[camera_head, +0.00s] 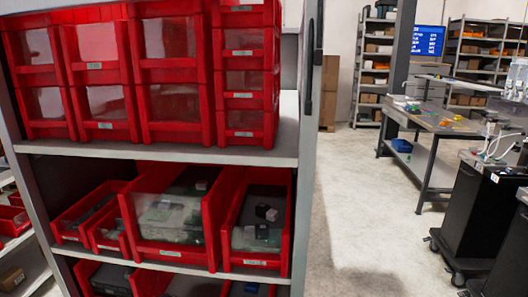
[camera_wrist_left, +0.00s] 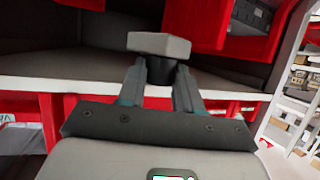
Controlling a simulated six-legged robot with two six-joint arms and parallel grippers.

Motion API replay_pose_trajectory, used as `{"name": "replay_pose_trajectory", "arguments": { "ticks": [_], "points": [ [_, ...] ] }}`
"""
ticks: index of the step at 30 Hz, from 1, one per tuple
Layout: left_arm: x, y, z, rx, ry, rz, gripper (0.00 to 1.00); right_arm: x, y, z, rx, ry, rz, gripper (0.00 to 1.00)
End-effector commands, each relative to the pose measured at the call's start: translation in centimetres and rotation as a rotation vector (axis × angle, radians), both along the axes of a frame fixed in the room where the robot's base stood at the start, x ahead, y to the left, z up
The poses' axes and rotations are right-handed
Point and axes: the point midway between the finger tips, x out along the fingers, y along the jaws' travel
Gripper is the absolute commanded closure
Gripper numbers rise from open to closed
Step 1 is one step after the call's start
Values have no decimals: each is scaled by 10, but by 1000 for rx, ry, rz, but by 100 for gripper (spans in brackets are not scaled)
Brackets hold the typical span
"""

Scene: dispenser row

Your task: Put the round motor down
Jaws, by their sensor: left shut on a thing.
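My left gripper (camera_wrist_left: 160,78) shows in the left wrist view, its two fingers shut on the round motor (camera_wrist_left: 159,44). The motor has a light grey, block-like top above the fingertips and a dark round part between them. Its far side is hidden. Behind it is a grey shelf board (camera_wrist_left: 62,90) with bare surface, and the motor appears in front of or over this board; I cannot tell whether it touches it. Neither gripper shows in the head view, and my right gripper is in no view.
The head view shows a rack with closed red bins (camera_head: 97,74) above a grey shelf (camera_head: 185,153) and open red bins (camera_head: 205,222) below. To the right are clear floor (camera_head: 345,190), a workbench (camera_head: 440,122) and black carts (camera_head: 470,215).

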Motion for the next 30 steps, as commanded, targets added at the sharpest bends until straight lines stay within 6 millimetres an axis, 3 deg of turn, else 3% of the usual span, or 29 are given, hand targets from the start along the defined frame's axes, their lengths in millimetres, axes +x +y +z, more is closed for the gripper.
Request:
{"name": "replay_pose_trajectory", "arguments": {
  "ticks": [3,6,17,20,30],
  "points": [
    [-26,-24,-9,1,2,-100,100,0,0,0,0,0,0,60],
    [-36,-33,-18,1,1,-141,100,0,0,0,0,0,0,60],
    [-39,-42,-19,0,-2,-178,100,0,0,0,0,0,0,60],
    [-45,-58,-21,1,-1,-257,100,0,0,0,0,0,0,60],
    [-77,-146,-31,0,0,-683,100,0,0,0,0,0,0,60]
  ]
}}
